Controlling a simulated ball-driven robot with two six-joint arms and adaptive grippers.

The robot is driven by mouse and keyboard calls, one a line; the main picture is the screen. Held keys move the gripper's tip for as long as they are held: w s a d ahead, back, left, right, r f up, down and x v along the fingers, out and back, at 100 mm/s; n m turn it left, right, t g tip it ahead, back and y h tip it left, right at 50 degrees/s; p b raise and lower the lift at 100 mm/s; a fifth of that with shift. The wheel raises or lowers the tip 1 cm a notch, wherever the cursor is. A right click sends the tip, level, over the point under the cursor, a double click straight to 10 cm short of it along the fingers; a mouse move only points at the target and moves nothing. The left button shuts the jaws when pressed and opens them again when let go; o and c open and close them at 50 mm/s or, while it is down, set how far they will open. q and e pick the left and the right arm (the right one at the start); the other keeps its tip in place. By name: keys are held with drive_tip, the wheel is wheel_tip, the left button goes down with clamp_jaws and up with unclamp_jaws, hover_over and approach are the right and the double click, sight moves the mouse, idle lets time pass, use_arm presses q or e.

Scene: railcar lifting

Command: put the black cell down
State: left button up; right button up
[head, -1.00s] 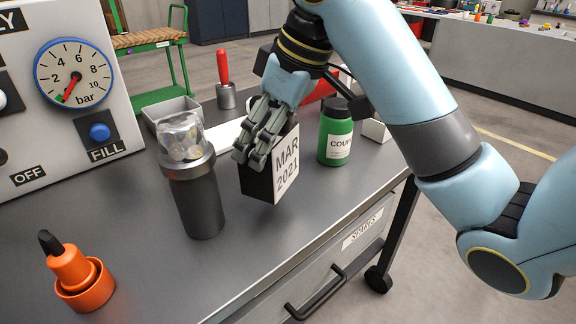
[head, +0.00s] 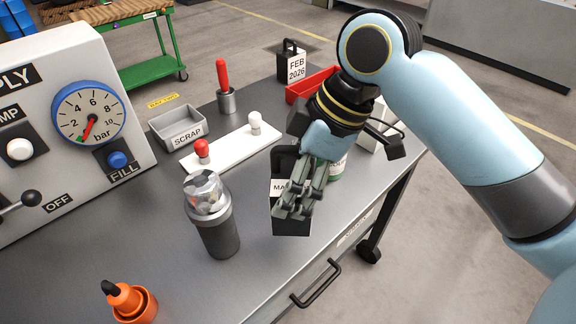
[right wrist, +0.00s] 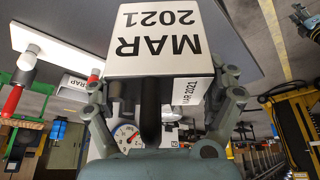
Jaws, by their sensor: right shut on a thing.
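The black cell (head: 291,226) is a dark block with a top handle and a white label reading MAR 2021; it also shows large in the right wrist view (right wrist: 160,40). My right gripper (head: 294,208) is shut on it, its fingers partly covering the label in the head view. The cell is upright over the front right part of the grey bench (head: 180,285); I cannot tell whether its base touches the top. A second black cell, labelled FEB 2026 (head: 292,64), stands at the back. My left gripper is not in view.
A grey SCRAP tray (head: 178,128), a white strip (head: 232,148) with a red and a white knob, and a red bin (head: 310,84) lie behind. A clear-topped dark cylinder (head: 212,222) stands left of the held cell. A green jar (head: 337,168) is partly hidden behind my gripper.

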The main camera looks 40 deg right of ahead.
drive_tip(key=shift+w+d+f+p, duration=0.2)
drive_tip(key=shift+w+d+f, duration=0.5)
drive_tip(key=shift+w+f, duration=0.9)
drive_tip(key=shift+w+d+f+p, duration=0.25)
drive_tip(key=shift+w+d+f, duration=0.4)
drive_tip(key=shift+w+f, duration=0.95)
drive_tip(key=shift+w+d+f+p, duration=0.2)
drive_tip(key=shift+w+d+f, duration=0.5)
drive_tip(key=shift+w+f, duration=0.9)
drive_tip(key=shift+s+f, duration=0.2)
drive_tip(key=o, duration=1.5)
drive_tip(key=shift+s, duration=0.1)
drive_tip(key=v, duration=1.2)
